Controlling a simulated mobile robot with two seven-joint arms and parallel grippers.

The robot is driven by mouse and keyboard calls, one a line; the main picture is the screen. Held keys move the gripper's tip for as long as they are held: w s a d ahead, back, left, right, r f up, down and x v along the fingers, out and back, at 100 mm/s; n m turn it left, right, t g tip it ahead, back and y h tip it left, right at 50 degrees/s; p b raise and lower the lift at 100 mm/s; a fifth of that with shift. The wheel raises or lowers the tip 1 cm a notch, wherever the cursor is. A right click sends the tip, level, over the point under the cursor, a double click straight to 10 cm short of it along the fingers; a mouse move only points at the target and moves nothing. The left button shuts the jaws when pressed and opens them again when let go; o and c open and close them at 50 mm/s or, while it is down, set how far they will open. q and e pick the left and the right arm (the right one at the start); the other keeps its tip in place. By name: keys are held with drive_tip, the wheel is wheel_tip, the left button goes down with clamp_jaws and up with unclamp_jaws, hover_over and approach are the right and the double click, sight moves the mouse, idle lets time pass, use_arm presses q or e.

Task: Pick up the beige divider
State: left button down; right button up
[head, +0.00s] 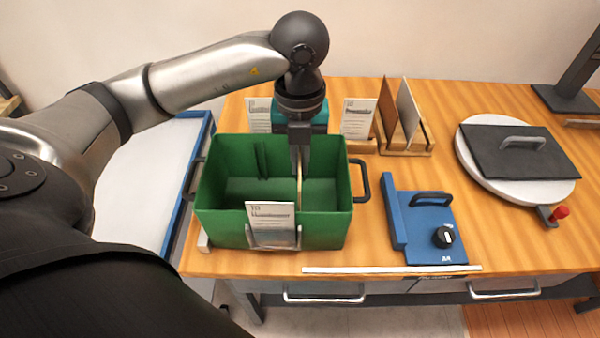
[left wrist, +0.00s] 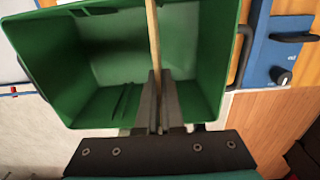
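The beige divider (head: 299,193) is a thin upright panel seen edge-on inside the green bin (head: 232,217), right of the bin's middle. In the left wrist view the divider (left wrist: 153,32) runs as a narrow strip up from between the fingers. My left gripper (head: 300,168) points down into the bin from above. Its fingers (left wrist: 160,76) lie close on both sides of the divider and look shut on it. The divider still stands within the bin walls, and its lower part is hidden. My right gripper is not in view.
A white card (head: 270,222) stands at the bin's front. Right of the bin are a blue device (head: 425,228) with a black knob and a wooden holder (head: 405,140) with upright panels. A round white plate with a dark lid (head: 515,153) is farther right. Bare table lies between them.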

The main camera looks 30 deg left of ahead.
use_arm(q)
wheel_tip(320, 180, up, 13)
drive_tip(key=p, duration=0.2)
drive_tip(key=shift+p, duration=0.35)
